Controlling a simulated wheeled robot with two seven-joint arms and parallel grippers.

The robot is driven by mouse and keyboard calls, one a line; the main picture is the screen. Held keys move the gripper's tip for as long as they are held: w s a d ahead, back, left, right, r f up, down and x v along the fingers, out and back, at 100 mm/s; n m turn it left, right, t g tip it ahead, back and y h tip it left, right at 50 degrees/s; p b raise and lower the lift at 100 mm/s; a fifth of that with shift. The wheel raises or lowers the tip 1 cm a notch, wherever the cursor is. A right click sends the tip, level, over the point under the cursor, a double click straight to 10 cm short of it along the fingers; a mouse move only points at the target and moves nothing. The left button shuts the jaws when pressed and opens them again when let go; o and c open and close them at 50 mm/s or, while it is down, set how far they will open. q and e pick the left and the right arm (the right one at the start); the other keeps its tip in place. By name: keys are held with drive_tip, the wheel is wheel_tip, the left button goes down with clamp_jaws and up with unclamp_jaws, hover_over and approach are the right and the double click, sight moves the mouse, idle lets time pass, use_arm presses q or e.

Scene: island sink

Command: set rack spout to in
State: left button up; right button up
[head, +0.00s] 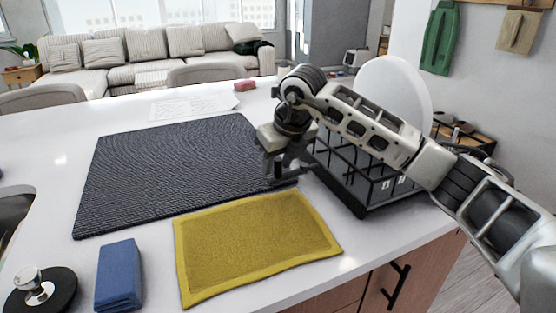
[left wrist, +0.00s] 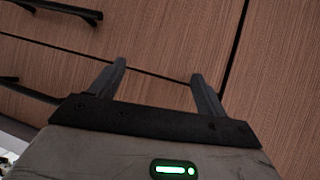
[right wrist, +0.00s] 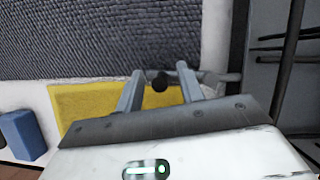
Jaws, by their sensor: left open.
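The dish rack (head: 362,197) is a black wire rack on a dark tray at the right end of the counter, with a large white plate standing in it. Its tray edge also shows in the right wrist view (right wrist: 262,92). A grey spout (right wrist: 222,77) with a dark round knob (right wrist: 160,82) sticks out left from the tray. My right gripper (right wrist: 160,70) is over the spout, fingers part-way apart, one on each side of the knob, with gaps visible. In the head view, my right gripper (head: 284,180) hides most of the spout. My left gripper (left wrist: 157,72) is open and empty, facing wooden cabinet fronts.
A dark ribbed mat (head: 165,170) and a yellow cloth (head: 255,242) lie left of the rack. A blue sponge block (head: 119,275) and a round black stopper with a metal knob (head: 40,290) are at the front left. Papers (head: 193,105) lie behind the mat.

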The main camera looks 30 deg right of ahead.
drive_tip(key=shift+c, duration=0.4)
clamp_jaws()
